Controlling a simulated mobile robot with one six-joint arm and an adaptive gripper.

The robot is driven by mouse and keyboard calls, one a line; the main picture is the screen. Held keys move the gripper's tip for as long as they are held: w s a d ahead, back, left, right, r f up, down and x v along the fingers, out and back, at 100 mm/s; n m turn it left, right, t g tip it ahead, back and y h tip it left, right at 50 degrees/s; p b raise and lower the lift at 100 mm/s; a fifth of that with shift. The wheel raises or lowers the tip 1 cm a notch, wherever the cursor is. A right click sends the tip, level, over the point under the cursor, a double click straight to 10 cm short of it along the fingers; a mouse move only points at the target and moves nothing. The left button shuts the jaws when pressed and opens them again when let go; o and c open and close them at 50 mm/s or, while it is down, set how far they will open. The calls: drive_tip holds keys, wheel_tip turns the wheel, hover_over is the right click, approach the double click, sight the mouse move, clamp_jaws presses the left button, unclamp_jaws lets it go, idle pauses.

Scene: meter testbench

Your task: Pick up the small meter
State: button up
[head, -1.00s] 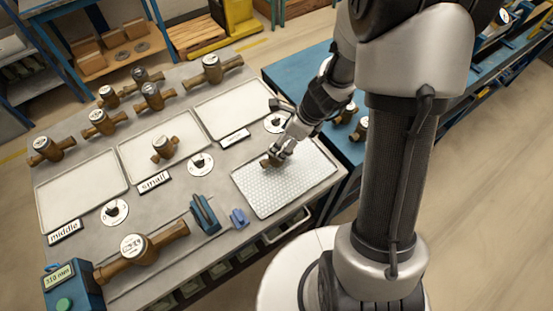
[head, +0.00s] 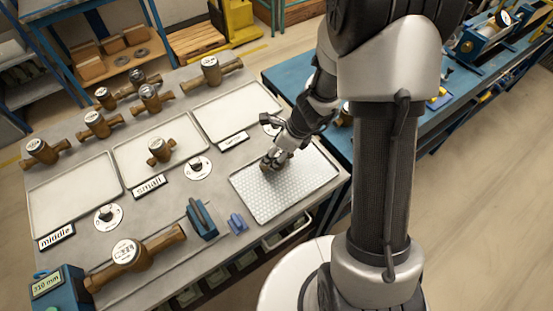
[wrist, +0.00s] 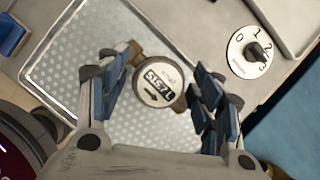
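A small brass meter with a round white dial (wrist: 157,84) lies on the dimpled tray (wrist: 55,75). In the wrist view it sits between the fingers of my gripper (wrist: 160,98), which stand apart on both sides. A gap shows on the left side of the dial; whether the right fingers touch the brass is unclear. In the head view my gripper (head: 273,163) is low over the dimpled tray (head: 300,190) and mostly hides this meter. Another small meter (head: 161,151) rests on the middle white tray (head: 135,165) behind the "small" label.
Several larger brass meters (head: 96,125) stand along the back of the bench. A big meter (head: 128,252) lies at the front left near a blue display box (head: 60,285). A dial knob (wrist: 257,50) is beside the dimpled tray. A blue clamp (head: 202,220) stands left of it.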

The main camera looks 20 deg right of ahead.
drive_tip(key=c, duration=1.2)
